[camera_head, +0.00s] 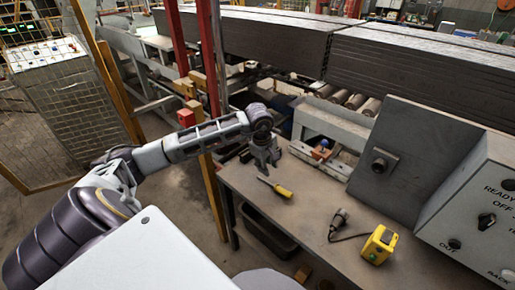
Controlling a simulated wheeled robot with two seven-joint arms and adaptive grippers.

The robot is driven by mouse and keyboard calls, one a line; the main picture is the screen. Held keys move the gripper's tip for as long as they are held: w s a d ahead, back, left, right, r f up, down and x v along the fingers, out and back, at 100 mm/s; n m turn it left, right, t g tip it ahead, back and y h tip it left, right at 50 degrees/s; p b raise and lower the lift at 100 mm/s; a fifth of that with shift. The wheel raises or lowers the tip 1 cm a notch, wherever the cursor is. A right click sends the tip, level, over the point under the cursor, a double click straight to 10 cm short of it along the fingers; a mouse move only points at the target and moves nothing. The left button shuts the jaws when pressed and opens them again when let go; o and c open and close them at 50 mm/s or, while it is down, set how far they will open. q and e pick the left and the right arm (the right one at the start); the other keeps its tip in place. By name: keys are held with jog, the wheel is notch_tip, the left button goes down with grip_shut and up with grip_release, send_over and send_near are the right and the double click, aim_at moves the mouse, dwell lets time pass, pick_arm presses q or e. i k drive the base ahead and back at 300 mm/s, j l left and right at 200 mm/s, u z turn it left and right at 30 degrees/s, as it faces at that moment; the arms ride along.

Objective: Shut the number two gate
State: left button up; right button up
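A wire-mesh panel in a yellow frame (62,125) stands at the left and looks like a gate. I can read no number on it, so I cannot tell whether it is number two. My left arm reaches in from the left, and my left gripper (264,166) points down above the far left part of the workbench. Its fingers look spread, with nothing between them. It is well to the right of the mesh panel and apart from it. My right gripper is out of view.
The workbench (300,215) carries a yellow-handled screwdriver (276,188), a dark corded tool (338,222) and a yellow box (379,245). A grey control box (480,200) with knobs stands at the right. Red and yellow posts and a roller conveyor (350,103) lie behind.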

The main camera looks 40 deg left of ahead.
aim_at(102, 64)
jog(key=u, duration=1.55)
